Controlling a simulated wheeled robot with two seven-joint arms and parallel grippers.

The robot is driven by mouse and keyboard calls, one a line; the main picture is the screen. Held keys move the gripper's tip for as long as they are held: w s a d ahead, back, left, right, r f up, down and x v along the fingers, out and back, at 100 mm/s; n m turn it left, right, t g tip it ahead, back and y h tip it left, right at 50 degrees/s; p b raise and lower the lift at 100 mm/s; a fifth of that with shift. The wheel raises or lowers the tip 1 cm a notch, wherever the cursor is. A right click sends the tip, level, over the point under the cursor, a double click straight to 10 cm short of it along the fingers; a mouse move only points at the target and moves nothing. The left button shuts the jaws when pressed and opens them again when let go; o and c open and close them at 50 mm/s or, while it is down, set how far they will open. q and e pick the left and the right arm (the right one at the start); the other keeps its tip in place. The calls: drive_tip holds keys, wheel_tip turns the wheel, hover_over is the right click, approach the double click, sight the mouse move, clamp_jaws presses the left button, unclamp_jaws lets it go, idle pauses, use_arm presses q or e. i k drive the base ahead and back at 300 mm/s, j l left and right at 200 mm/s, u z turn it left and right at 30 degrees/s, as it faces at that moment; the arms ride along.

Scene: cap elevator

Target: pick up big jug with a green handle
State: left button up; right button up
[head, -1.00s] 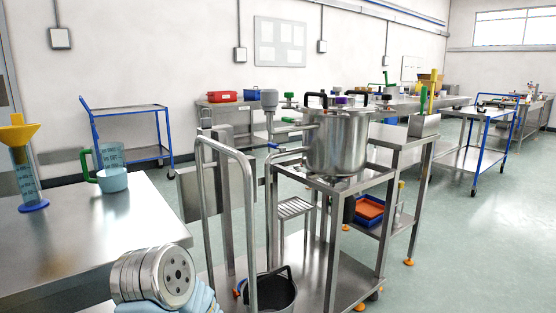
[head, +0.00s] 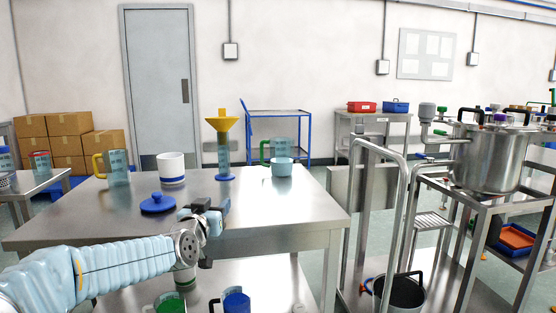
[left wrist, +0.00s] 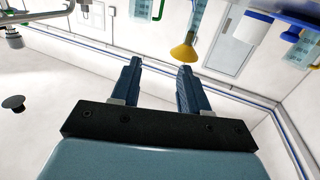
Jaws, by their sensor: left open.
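The big jug with a green handle (head: 284,146) stands at the far right of the left steel table. In the left wrist view, which is upside down, the jug (left wrist: 143,8) shows at the top edge. My left gripper (head: 216,211) is open and empty, over the table's front edge, nearer to me and left of the jug. Its two fingers (left wrist: 158,70) stand apart with nothing between them. My right gripper is out of view.
On the table (head: 260,205) stand a cylinder with a yellow funnel (head: 223,140), a white container (head: 171,167), a blue lid (head: 157,203) and a yellow-handled jug (head: 118,167). A trolley with a steel pot (head: 490,160) stands right.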

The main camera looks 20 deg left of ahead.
sight(281, 148)
drive_tip(key=i+j, duration=0.15)
drive_tip(key=i, duration=0.35)
drive_tip(key=i+j, duration=0.15)
drive_tip(key=i, duration=0.3)
drive_tip(key=i+j, duration=0.2)
drive_tip(key=i, duration=0.3)
